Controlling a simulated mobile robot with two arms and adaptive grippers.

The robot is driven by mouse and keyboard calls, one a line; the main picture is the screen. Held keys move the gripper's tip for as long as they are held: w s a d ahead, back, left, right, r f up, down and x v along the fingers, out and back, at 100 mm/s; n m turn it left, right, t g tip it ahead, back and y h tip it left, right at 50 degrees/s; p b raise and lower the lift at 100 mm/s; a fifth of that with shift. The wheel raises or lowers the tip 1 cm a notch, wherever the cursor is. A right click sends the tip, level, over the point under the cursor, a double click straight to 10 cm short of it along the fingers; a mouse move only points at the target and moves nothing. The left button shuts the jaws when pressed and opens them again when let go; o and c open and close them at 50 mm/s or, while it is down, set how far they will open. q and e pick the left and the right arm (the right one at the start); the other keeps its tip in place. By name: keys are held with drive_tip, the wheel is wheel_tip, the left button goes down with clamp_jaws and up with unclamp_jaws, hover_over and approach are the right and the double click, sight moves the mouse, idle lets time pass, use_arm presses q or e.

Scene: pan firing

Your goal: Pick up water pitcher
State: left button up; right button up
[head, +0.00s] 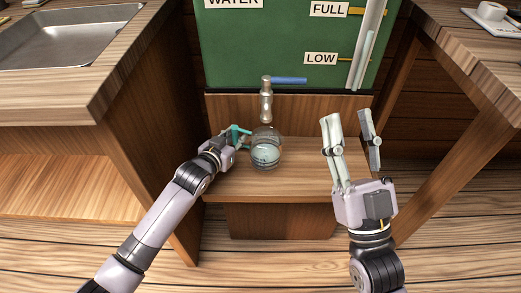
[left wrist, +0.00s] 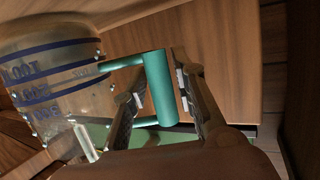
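The water pitcher (head: 265,150) is a clear round vessel with a teal handle, upright on the low wooden step under the tap. In the left wrist view the pitcher (left wrist: 55,80) fills the left side, with blue bands and measuring marks. Its teal handle (left wrist: 160,90) stands between the two fingers of my left gripper (left wrist: 160,85). In the head view my left gripper (head: 236,136) is at the pitcher's left side. My right gripper (head: 350,125) is open and empty, right of the pitcher.
A metal tap (head: 266,100) with a blue lever (head: 289,80) is just above the pitcher. Behind is a green water tank (head: 270,50) marked FULL and LOW. A counter with a sink (head: 70,35) stands at left, a wooden table (head: 470,50) at right. The wooden step (head: 290,185) is otherwise clear.

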use_arm(q)
clamp_jaws()
idle(0.4)
drive_tip(key=shift+r, duration=0.15)
